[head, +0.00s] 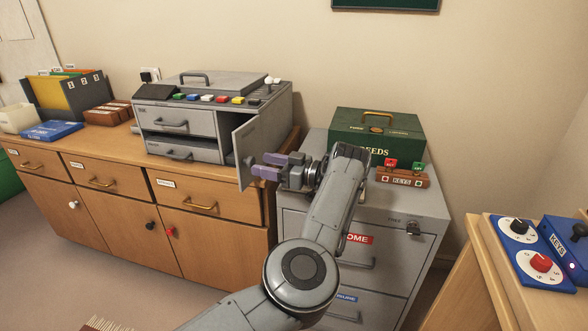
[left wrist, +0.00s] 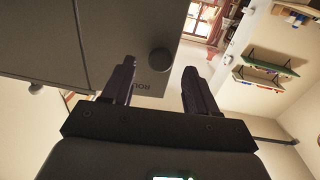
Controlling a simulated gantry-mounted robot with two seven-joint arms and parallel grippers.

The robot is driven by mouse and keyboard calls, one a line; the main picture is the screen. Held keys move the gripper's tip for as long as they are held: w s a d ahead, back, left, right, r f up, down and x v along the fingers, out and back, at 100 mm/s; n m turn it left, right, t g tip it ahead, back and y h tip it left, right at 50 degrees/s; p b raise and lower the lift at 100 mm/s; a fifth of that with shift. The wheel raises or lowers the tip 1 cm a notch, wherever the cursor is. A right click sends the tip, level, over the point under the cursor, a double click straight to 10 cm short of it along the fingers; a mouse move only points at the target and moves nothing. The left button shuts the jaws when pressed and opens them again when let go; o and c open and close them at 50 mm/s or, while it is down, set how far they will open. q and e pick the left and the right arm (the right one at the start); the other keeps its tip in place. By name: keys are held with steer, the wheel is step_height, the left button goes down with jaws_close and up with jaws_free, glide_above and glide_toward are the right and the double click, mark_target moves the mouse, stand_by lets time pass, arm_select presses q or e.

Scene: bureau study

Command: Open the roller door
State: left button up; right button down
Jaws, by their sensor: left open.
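The roller door appears to be the small grey door (head: 243,130) at the right end of the grey desktop unit (head: 205,124). It stands ajar, angled out from the unit's front. Its dark round knob (head: 249,161) is by my left gripper (head: 259,166), which is open and empty and points left. In the left wrist view, the knob (left wrist: 160,60) appears between the two open fingertips (left wrist: 158,70), and I cannot tell whether they touch it. An upside-down label beginning "ROLL" is partly visible on the door panel (left wrist: 110,35).
A grey filing cabinet (head: 410,215) stands right of the wooden sideboard (head: 105,200), under my left arm. It carries a green box (head: 350,130) and a brown key block (head: 403,177). A blue dial panel (head: 530,250) is on the wooden desk at right.

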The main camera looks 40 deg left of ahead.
arm_select(q)
steer(key=p+v, duration=0.1)
steer(key=v, duration=0.7)
steer(key=shift+d+p, duration=0.3)
steer(key=shift+p, duration=0.1)
steer(key=shift+c, duration=0.4)
